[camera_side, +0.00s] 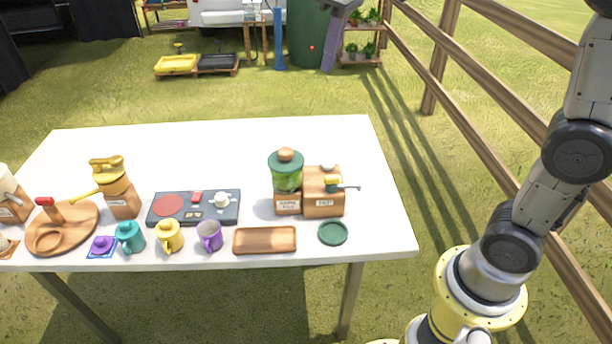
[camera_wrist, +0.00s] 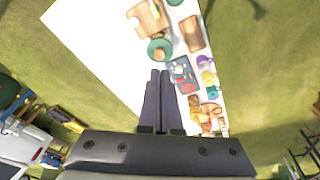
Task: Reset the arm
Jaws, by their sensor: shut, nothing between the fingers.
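My gripper (camera_side: 328,66) hangs from the top edge of the side view, high and apart from the table, with its long dark fingers pointing down. In the wrist view the fingers of my gripper (camera_wrist: 159,73) lie close together, shut and empty. The white table (camera_side: 220,150) is below and in front of it; it also shows in the wrist view (camera_wrist: 95,35). Most of my arm shows at the right of the side view, and its upper part is out of frame.
The table's back half is clear. A wooden fence (camera_side: 470,105) runs at right.

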